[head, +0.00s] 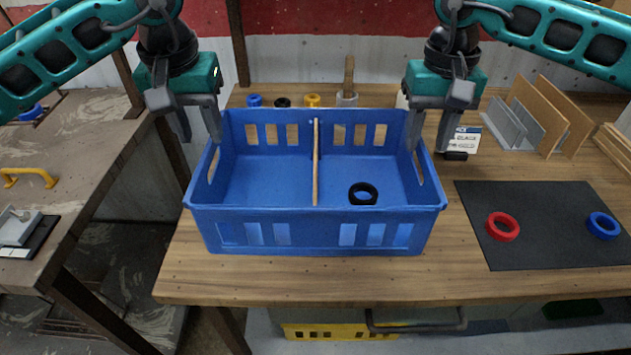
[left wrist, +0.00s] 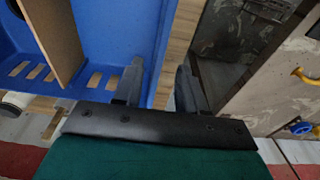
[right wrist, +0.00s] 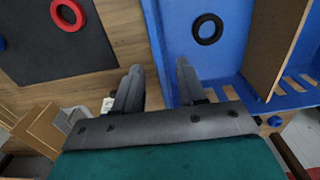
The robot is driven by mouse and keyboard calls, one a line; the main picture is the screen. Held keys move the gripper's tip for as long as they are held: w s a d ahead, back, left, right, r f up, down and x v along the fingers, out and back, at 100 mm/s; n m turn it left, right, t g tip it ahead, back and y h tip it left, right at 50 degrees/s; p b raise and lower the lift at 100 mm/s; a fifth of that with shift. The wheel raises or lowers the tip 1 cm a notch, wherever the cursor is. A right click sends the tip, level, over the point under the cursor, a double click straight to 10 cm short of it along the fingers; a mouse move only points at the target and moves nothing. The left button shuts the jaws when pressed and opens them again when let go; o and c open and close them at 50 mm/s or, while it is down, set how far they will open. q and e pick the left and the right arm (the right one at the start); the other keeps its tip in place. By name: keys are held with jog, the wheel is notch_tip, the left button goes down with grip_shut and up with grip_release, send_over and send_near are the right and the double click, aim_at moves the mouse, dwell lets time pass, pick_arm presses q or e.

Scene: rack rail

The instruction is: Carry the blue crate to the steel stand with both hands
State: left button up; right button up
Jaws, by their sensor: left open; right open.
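The blue crate (head: 315,228) sits on the wooden table. A wooden divider (head: 316,165) splits it into two compartments, and a black ring (head: 363,193) lies in the right one. My left gripper (head: 198,138) is open over the crate's left wall; the left wrist view (left wrist: 155,92) shows its fingers around the rim region, with no clear grip. My right gripper (head: 430,145) is open over the crate's right wall, which shows between its fingers in the right wrist view (right wrist: 160,80). Whether any finger touches the crate, I cannot tell. I cannot identify the steel stand for sure.
A black mat (head: 545,245) with a red ring (head: 503,227) and a blue ring (head: 603,225) lies right of the crate. Small rings and a post (head: 348,85) stand behind it. Boards (head: 540,115) stand at back right. A worn grey-brown bench (head: 85,150) is at left, across a gap.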

aim_at(207, 148)
pick_arm(q)
jog(key=shift+w+f, duration=0.15)
jog(key=shift+f, duration=0.8)
jog(key=shift+w+f, duration=0.15)
jog(key=shift+f, duration=0.75)
pick_arm(e)
jog(key=shift+f, duration=1.95)
pick_arm(q)
grip_shut()
pick_arm(e)
grip_shut()
jog(key=shift+r, duration=0.1)
